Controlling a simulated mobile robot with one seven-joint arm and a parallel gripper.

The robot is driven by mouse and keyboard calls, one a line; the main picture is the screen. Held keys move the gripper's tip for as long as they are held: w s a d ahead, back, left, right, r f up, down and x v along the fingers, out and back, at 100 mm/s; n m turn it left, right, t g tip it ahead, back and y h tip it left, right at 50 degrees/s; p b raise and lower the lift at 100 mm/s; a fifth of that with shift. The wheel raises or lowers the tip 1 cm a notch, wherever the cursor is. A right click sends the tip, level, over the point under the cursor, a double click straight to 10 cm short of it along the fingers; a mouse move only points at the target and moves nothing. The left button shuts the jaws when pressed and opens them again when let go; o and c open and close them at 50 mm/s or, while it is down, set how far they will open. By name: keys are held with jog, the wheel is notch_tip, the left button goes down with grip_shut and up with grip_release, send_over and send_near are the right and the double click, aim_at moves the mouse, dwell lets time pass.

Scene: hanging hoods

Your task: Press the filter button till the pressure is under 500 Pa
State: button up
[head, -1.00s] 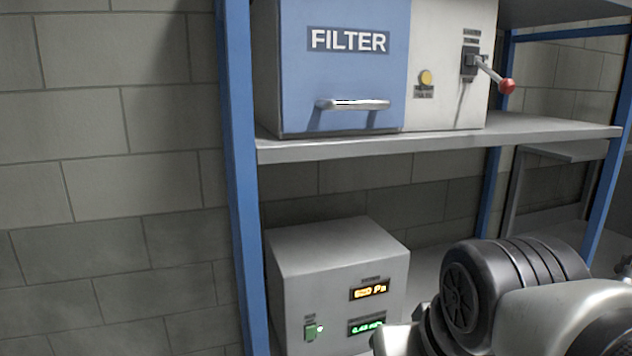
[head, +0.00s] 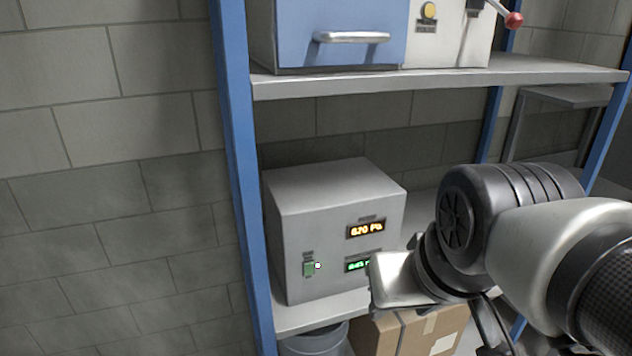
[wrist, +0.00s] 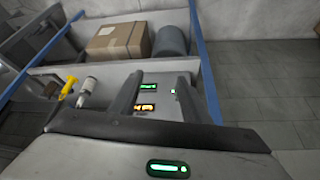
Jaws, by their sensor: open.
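A blue-fronted filter unit (head: 330,48) with a bar handle stands on the upper shelf. A round yellow button (head: 429,11) is on its pale right panel, above a small label I cannot read. A grey meter box (head: 325,205) stands on the shelf below. Its orange display (head: 366,229) reads about 620 Pa. A green display (head: 358,266) is partly hidden by my arm.
A red-knobbed lever (head: 513,19) sticks out right of the yellow button. Blue posts (head: 240,170) frame the shelves. A cardboard box (head: 405,335) and a grey bin (head: 315,343) are below. A yellow item (wrist: 68,87) and a white one (wrist: 87,87) show in the wrist view.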

grip_shut()
dwell(1.6)
